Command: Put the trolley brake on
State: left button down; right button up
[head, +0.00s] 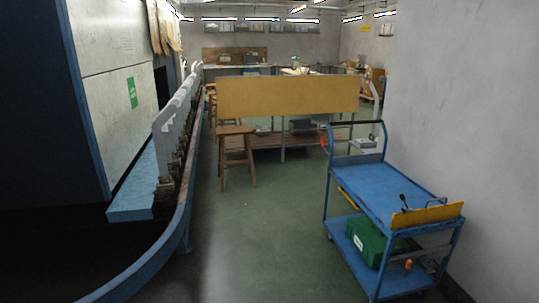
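A blue two-shelf trolley (376,188) stands at the right, close to the grey wall. Its dark push handle rises at the far end. A yellow plate (427,215) stands along the near end of its top shelf, with a small dark lever with a round knob (404,200) beside it. A small orange piece (408,264) shows lower down at the near end. I cannot tell which of these parts is the brake or how it is set. The wheels are hardly visible. Neither of my grippers is in view.
A green box (369,240) sits on the trolley's lower shelf. A machine with a curved blue rail (165,245) fills the left side. A wooden stool (237,153) and a bench with a tan board (287,95) stand beyond. The green floor (262,240) between is clear.

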aim_at(328, 154)
jog(key=i+j+z, duration=0.15)
jog(key=i, duration=2.1)
jog(key=i+j+z, duration=0.15)
jog(key=i+z, duration=0.35)
jog(key=i+j+z, duration=0.5)
jog(key=i, duration=0.15)
jog(key=i+j+z, duration=0.95)
jog(key=j, duration=0.3)
jog(key=k+l, duration=0.05)
jog(key=k, duration=0.05)
